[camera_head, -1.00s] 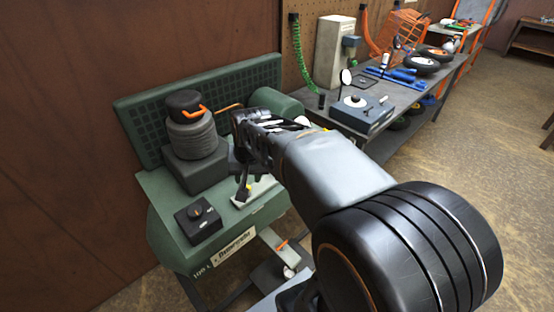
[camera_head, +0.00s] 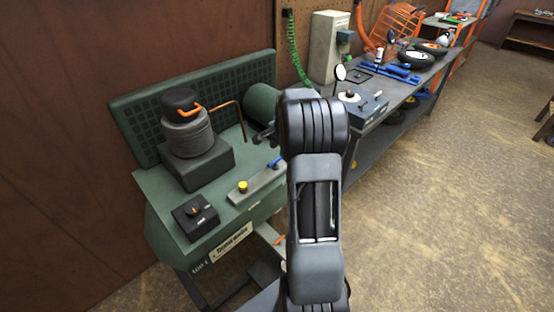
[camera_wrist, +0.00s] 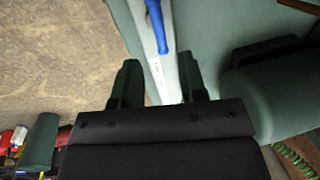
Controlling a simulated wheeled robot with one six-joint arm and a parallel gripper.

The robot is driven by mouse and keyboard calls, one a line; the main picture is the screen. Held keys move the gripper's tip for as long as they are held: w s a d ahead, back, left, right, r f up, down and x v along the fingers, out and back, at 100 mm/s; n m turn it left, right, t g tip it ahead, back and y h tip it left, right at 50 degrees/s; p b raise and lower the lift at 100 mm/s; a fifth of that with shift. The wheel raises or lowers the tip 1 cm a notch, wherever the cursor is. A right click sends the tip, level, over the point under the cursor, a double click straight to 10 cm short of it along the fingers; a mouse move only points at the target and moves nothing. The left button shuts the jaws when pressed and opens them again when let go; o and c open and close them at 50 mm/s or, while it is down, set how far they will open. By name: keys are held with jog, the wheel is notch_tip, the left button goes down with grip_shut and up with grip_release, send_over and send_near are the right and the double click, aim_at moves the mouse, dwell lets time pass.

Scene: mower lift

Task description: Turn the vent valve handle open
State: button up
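A blue lever handle (camera_head: 276,162) lies on a pale grey strip (camera_head: 258,183) on top of the green compressor, beside a yellow knob (camera_head: 243,187). I take the blue lever to be the vent valve handle; no label confirms it. In the wrist view the blue handle (camera_wrist: 157,28) points down the picture, just beyond my gripper (camera_wrist: 158,72). My gripper's two dark fingers are spread apart, with the grey strip showing between them and nothing held. I cannot tell the height gap. In the head view my arm hides most of the gripper and the handle's right side.
The green compressor (camera_head: 165,220) carries a black-topped ribbed cylinder (camera_head: 185,130), a black box with an orange-marked knob (camera_head: 195,217) and an orange-brown bent pipe (camera_head: 238,106). A workbench (camera_head: 395,98) stands behind; floor at right is clear.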

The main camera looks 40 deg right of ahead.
aim_at(277, 160)
jog(key=shift+w+a+f, duration=0.1)
jog(key=shift+w+f, duration=0.1)
jog(key=shift+f, duration=0.95)
jog(key=shift+w+f, duration=0.25)
jog(key=shift+f, duration=0.95)
jog(key=shift+w+a+f, duration=0.1)
jog(key=shift+w+f, duration=0.1)
jog(key=shift+f, duration=0.95)
jog(key=shift+d, duration=0.1)
grip_shut()
